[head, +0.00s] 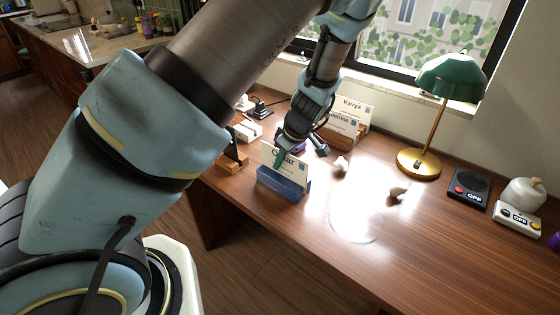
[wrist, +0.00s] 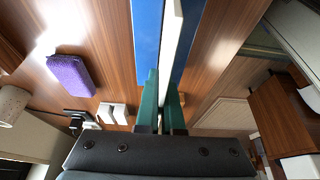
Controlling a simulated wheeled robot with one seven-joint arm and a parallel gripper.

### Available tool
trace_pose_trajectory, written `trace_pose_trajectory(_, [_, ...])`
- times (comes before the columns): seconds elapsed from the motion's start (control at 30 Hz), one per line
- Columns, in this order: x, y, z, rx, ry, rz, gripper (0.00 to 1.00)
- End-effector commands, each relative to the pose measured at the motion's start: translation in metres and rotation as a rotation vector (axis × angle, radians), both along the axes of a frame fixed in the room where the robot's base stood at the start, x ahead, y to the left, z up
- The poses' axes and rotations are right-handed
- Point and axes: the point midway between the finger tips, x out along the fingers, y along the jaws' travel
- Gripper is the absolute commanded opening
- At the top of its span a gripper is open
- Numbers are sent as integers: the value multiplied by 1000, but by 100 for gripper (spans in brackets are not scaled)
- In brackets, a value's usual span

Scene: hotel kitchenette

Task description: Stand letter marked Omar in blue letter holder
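The white letter (head: 270,153) marked Omar stands upright, its name partly covered by my gripper. Its lower edge is down in the blue letter holder (head: 281,184) near the desk's front left edge. In the wrist view the letter (wrist: 170,45) shows as a thin white strip between the holder's two blue walls (wrist: 147,35). My gripper (head: 281,158) is at the letter's upper part, its green fingers on either side of it. In the wrist view the fingers (wrist: 161,100) appear closed on the letter. The holder's slot floor is hidden.
Behind stands a wooden holder (head: 343,140) with letters, one marked Kavya (head: 352,106). A green lamp (head: 452,77), a black switch box (head: 468,188) and a white one (head: 517,218) are at the right. A purple block (wrist: 70,75) shows in the wrist view. The front middle desk is clear.

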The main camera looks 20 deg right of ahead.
Motion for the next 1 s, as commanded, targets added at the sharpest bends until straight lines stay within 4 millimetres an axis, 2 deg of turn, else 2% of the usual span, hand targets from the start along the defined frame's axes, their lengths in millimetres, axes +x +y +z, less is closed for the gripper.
trace_pose_trajectory(0.1, [0,0,0,0,0,0,0])
trace_pose_trajectory(0.2, [0,0,0,0,0,0,14])
trace_pose_trajectory(0.43, [0,0,0,0,0,0,39])
trace_pose_trajectory(0.77, [-1,-2,5,-2,-1,-1,39])
trace_pose_trajectory(0.87, [-6,-5,15,-3,-2,-2,39])
trace_pose_trajectory(1.0, [-16,-10,40,-5,-1,-4,39])
